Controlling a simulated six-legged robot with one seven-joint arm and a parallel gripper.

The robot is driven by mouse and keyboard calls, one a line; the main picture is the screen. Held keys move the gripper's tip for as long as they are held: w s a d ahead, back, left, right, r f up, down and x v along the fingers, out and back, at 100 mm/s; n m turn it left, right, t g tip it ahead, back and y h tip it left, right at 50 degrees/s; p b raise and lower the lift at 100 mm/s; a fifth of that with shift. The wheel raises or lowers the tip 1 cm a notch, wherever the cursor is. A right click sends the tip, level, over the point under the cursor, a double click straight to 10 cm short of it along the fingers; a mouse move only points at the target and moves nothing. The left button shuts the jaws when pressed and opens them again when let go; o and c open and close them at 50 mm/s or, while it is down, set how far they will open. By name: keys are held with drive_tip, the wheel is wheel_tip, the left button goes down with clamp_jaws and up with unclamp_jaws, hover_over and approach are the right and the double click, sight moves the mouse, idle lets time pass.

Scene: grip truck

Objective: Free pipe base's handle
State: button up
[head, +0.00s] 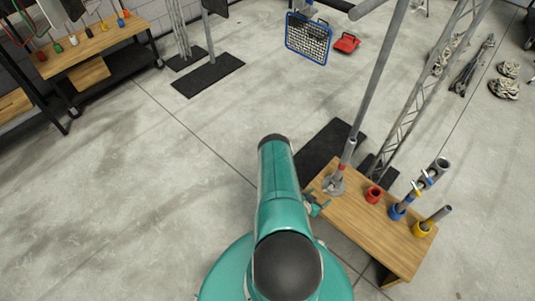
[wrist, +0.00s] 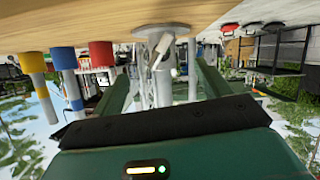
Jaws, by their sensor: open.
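The grey pipe base (head: 333,184) stands upright at the near-left part of the wooden table, with a grey pipe (head: 346,155) rising from it. The wrist view is upside down. There, the pipe base (wrist: 155,32) hangs from the tabletop, and its pale handle (wrist: 160,52) sticks out at a slant beside the pipe. My green gripper (head: 319,208) is at the table's left edge, close to the base. In the wrist view my gripper (wrist: 163,88) is open, its fingers either side of the pipe and handle in the picture. I see no finger touching the handle; the depth between them is unclear.
A lattice truss (head: 411,110) stands behind.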

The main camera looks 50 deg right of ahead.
drive_tip(key=v, duration=0.8)
drive_tip(key=w+r+t+y, duration=0.1)
drive_tip(key=w+r, duration=0.4)
drive_tip(key=w, duration=0.3)
drive_tip(key=w+d+r+n+t+y, duration=0.1)
drive_tip(key=w+r, duration=0.3)
drive_tip(key=w, duration=0.4)
drive_tip(key=w+d+r+t+y, duration=0.1)
drive_tip(key=w+r+t, duration=0.1)
drive_tip(key=w+r, duration=0.3)
drive_tip(key=w, duration=0.3)
drive_tip(key=shift+w+d+r+n+t+y, duration=0.2)
drive_tip(key=shift+r+n+t+y, duration=0.1)
drive_tip(key=shift+r, duration=0.05)
